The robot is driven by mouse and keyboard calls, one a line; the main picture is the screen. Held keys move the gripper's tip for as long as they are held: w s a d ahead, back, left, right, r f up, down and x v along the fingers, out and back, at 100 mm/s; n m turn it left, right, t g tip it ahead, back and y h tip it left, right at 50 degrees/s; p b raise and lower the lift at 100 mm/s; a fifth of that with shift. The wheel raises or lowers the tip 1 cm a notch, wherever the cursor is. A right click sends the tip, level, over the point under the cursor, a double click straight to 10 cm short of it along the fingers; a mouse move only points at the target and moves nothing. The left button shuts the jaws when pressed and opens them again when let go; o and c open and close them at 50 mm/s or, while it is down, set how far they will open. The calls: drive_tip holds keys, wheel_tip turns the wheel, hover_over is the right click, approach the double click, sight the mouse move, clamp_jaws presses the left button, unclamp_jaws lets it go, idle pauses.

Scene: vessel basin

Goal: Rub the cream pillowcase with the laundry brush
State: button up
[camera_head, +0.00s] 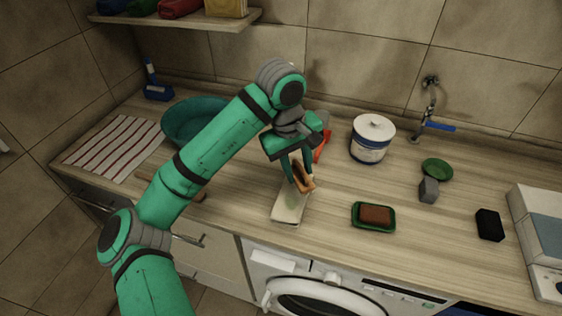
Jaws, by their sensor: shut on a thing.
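The cream pillowcase (288,211) lies folded on the wooden counter, near its front edge and left of the soap dish. A faint greenish patch shows on it. My gripper (298,172) is above the far end of the pillowcase, pointing down. It is shut on the laundry brush (303,179), which has a brown wooden body. The brush is at the pillowcase's far right end; I cannot tell whether it touches the cloth. My gripper's fingers hide part of the brush.
A green dish with brown soap (375,216) stands right of the pillowcase. A white lidded tub (372,138) and a red object (322,147) are behind. A teal basin (186,118) and striped cloth (122,146) lie left.

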drive_tip(key=shift+r, duration=1.45)
drive_tip(key=shift+w, duration=0.1)
